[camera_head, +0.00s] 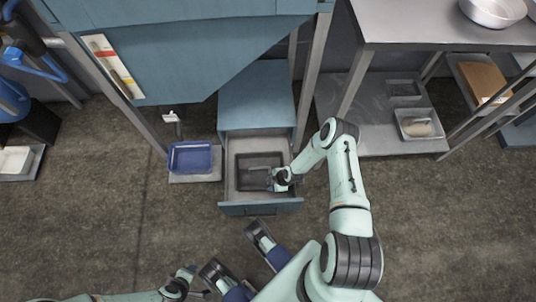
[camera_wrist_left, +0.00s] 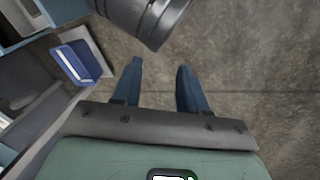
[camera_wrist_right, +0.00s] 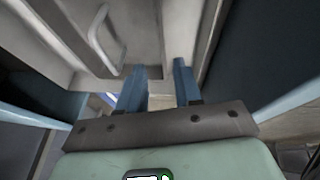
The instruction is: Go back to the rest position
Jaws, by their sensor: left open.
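My left gripper (camera_head: 203,293) is low at the bottom edge of the head view, clear of the furniture. In the left wrist view its two blue fingers (camera_wrist_left: 158,75) are apart with only floor between them. My right arm reaches forward into an open blue drawer (camera_head: 260,209), and the right gripper (camera_head: 262,184) is over the dark tray (camera_head: 245,157) lying in it. In the right wrist view the fingers (camera_wrist_right: 160,78) are apart with nothing seen between them. A pale handle (camera_wrist_right: 108,42) shows beyond them. Whether the right gripper touches the tray is not clear.
A blue bin (camera_head: 190,158) stands left of the drawer. A metal table (camera_head: 420,25) with a bowl (camera_head: 492,10) is at the upper right, with a small pan (camera_head: 418,124) on its lower shelf. A blue hood (camera_head: 190,50) hangs at upper left. The floor in front is clear.

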